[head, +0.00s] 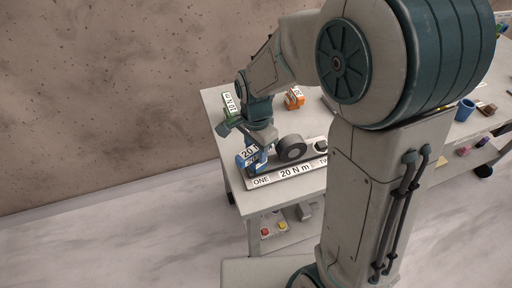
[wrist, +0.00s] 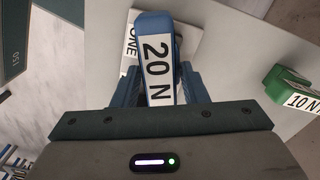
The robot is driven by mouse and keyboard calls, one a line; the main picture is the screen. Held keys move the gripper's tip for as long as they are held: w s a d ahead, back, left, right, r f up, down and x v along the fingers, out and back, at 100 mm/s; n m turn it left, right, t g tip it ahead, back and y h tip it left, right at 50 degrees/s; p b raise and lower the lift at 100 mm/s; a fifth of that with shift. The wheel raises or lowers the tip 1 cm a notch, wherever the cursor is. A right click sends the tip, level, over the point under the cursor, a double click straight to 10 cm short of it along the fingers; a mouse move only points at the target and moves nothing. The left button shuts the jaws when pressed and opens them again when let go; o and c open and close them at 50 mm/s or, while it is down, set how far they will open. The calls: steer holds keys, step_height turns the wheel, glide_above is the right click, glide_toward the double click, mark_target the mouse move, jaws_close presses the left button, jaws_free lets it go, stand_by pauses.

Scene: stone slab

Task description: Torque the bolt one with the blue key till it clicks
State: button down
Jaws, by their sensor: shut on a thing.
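My gripper (head: 258,148) is shut on the blue key (head: 244,161), which carries a white label reading 20 N. In the wrist view the blue key (wrist: 170,22) stands between the two fingers of my gripper (wrist: 158,85). The key is at the ONE end of the plate (head: 268,182), which is labelled ONE, 20 N m and, partly hidden, TWO. Bolt one is hidden beneath the key and gripper, so I cannot tell whether the key is seated on it. A dark bolt (head: 321,145) shows at the TWO end.
A grey round part (head: 291,148) stands on the plate just right of my gripper. A green key (wrist: 289,89) labelled 10 N and an orange key (head: 294,99) stand behind on the table (head: 214,98). A blue cup (head: 465,109) stands far right. My arm hides the table's middle.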

steer(key=shift+r, duration=0.15)
steer(key=shift+r+p, duration=1.3)
steer(key=shift+r, duration=0.3)
steer(key=shift+r+p, duration=1.95)
steer(key=shift+r, duration=0.6)
